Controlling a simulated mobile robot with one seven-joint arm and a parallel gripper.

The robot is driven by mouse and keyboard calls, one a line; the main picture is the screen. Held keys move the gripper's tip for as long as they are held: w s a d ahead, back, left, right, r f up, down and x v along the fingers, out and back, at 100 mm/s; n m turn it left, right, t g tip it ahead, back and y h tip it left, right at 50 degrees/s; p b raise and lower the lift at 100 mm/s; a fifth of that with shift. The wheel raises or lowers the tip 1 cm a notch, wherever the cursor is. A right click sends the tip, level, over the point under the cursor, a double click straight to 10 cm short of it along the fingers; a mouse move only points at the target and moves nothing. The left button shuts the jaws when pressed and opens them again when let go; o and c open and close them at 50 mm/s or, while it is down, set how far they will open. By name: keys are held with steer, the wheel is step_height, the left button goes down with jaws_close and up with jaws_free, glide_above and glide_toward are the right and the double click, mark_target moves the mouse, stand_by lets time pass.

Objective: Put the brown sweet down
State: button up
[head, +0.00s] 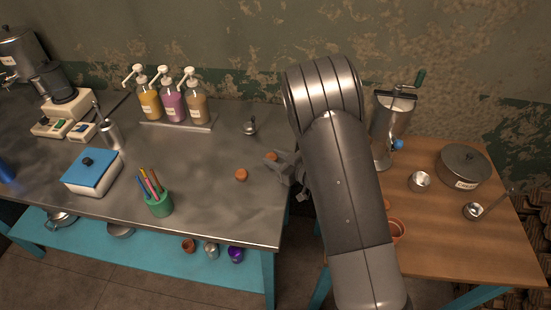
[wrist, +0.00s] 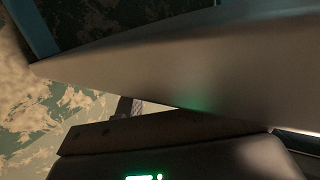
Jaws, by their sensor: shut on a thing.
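My gripper (head: 272,160) is low over the right part of the grey metal table, its fingers pointing left. It is shut on a small orange-brown sweet (head: 271,156), which shows between the fingertips and is partly hidden by them. Whether the sweet touches the table top, I cannot tell. A second, similar orange-brown sweet (head: 241,175) lies on the table a little left and nearer. In the wrist view the fingertips and the held sweet cannot be made out; a dark part with a green light fills the bottom.
The metal table (head: 200,200) is bare around the sweets. A small metal cup-like thing (head: 249,128) stands behind, pump bottles (head: 172,105) on a tray further back left. A pen cup (head: 159,204) and blue-lidded box (head: 92,172) stand left. A wooden table (head: 445,240) is on the right.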

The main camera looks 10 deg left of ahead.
mark_target(276, 158)
steer(key=shift+f, duration=0.1)
steer(key=o, duration=1)
steer(key=shift+c, duration=0.2)
steer(key=shift+r, duration=0.2)
steer(key=v, duration=0.3)
steer(key=shift+d, duration=0.25)
steer(key=shift+a+r, duration=0.1)
steer(key=shift+r, duration=1.6)
steer(key=shift+a+r, duration=0.15)
steer(key=shift+r, duration=1.55)
